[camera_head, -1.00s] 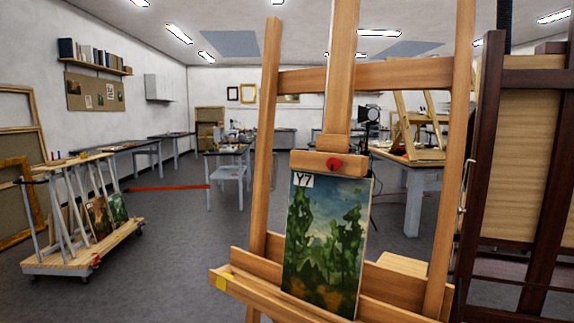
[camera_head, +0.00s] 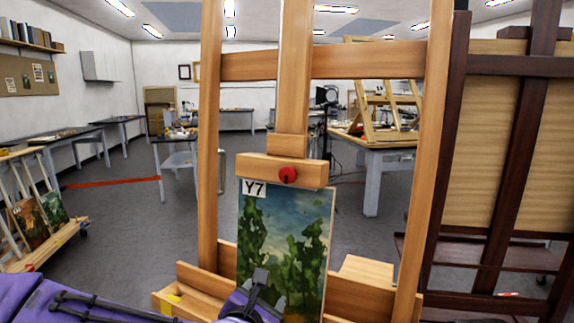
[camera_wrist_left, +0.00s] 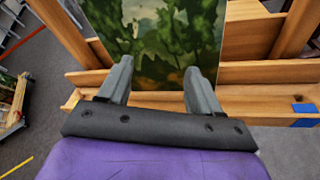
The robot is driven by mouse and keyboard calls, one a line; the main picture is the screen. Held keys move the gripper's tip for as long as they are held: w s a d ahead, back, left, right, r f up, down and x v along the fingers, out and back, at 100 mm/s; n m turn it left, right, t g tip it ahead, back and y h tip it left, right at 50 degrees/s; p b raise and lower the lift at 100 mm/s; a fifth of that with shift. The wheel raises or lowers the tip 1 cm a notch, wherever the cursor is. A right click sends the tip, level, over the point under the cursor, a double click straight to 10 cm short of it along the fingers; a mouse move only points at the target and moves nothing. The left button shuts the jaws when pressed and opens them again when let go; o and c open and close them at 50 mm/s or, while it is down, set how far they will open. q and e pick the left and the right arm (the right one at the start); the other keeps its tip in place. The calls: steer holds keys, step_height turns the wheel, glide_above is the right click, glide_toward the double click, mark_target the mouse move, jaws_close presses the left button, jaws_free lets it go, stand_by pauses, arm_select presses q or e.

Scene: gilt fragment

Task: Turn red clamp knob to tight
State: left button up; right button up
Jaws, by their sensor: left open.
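The red clamp knob (camera_head: 288,175) sits on the wooden clamp block (camera_head: 262,168) of a light wood easel, at the top edge of a painting labelled Y7 (camera_head: 316,222). A small dark mark shows on the knob; its setting cannot be read. My left gripper (camera_head: 258,280) is in front of the painting's lower part, below the knob and apart from it. In the left wrist view the gripper (camera_wrist_left: 155,85) is open, its two grey fingers spread before the painting (camera_wrist_left: 160,45), with nothing between them. The knob is outside that view. My right gripper is not seen.
The easel's ledge (camera_wrist_left: 255,100) runs across under the painting. A dark easel (camera_head: 500,150) stands close on the right. A wheeled rack with paintings (camera_head: 45,225) stands at the left. Grey floor (camera_head: 120,215) is open between rack and easel.

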mark_target(287, 177)
arm_select(q)
step_height(287, 177, up, 22)
steer(key=s+d+r+n+t+h+p, duration=0.1)
steer(key=s+d+n+t+h, duration=0.1)
steer(key=n+t, duration=0.3)
steer(key=shift+n+g, duration=0.5)
steer(key=shift+g, duration=0.2)
steer(key=p+x, duration=0.1)
steer(key=x, duration=0.2)
steer(key=p+x, duration=0.1)
steer(key=x, duration=0.2)
steer(key=p+x, duration=0.2)
steer(key=x, duration=0.2)
steer(key=shift+w+a+f, duration=0.1)
steer(key=shift+a+f, duration=0.25)
steer(key=shift+w+f, duration=0.15)
steer(key=shift+w, duration=0.25)
steer(key=shift+d, duration=0.1)
steer(key=c, duration=1)
